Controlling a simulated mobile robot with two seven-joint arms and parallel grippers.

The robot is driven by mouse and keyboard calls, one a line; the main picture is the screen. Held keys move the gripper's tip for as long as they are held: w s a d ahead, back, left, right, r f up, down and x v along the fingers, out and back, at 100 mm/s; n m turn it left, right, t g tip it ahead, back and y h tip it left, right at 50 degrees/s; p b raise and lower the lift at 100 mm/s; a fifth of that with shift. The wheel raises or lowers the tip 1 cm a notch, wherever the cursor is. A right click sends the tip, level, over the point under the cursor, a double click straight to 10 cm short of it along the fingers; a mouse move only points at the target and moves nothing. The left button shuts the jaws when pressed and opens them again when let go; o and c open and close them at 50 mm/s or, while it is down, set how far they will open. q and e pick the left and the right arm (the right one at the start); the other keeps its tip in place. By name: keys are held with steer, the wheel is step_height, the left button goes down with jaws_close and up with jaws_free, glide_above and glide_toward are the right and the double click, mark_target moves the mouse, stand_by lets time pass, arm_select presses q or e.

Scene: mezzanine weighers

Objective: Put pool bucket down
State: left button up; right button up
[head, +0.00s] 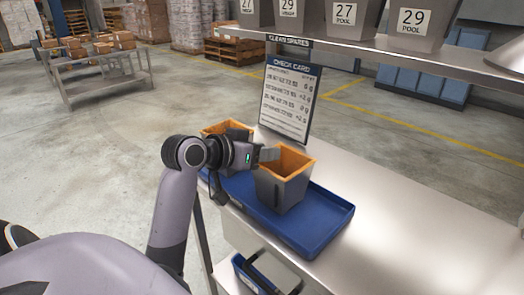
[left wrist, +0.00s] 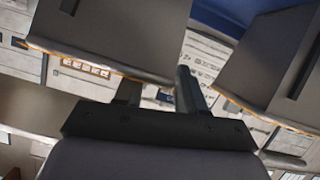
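A grey tapered bucket (head: 282,192) with an orange rim stands upright in a blue tray (head: 318,241) on the metal bench. A second orange-rimmed bucket (head: 213,129) is behind my left gripper and mostly hidden. My left gripper (head: 268,154) is at the rim of the front bucket, on its left side. In the left wrist view my fingers (left wrist: 158,92) stand apart, with a gap between them. One finger is partly hidden behind a bucket wall (left wrist: 110,35); the other shows beside that bucket. Another bucket (left wrist: 268,60) is at the right there. My right gripper is out of view.
A shelf (head: 385,45) above the bench holds grey buckets labelled 27 POOL (head: 345,17) and 29 POOL (head: 411,24). A check card (head: 290,98) stands behind the tray. A blue bin (head: 254,275) is below the bench edge. The bench (head: 410,235) right of the tray is clear.

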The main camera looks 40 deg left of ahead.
arm_select(q)
steer(key=p+v, duration=0.3)
steer(key=v, duration=0.9)
steer(key=shift+p, duration=0.3)
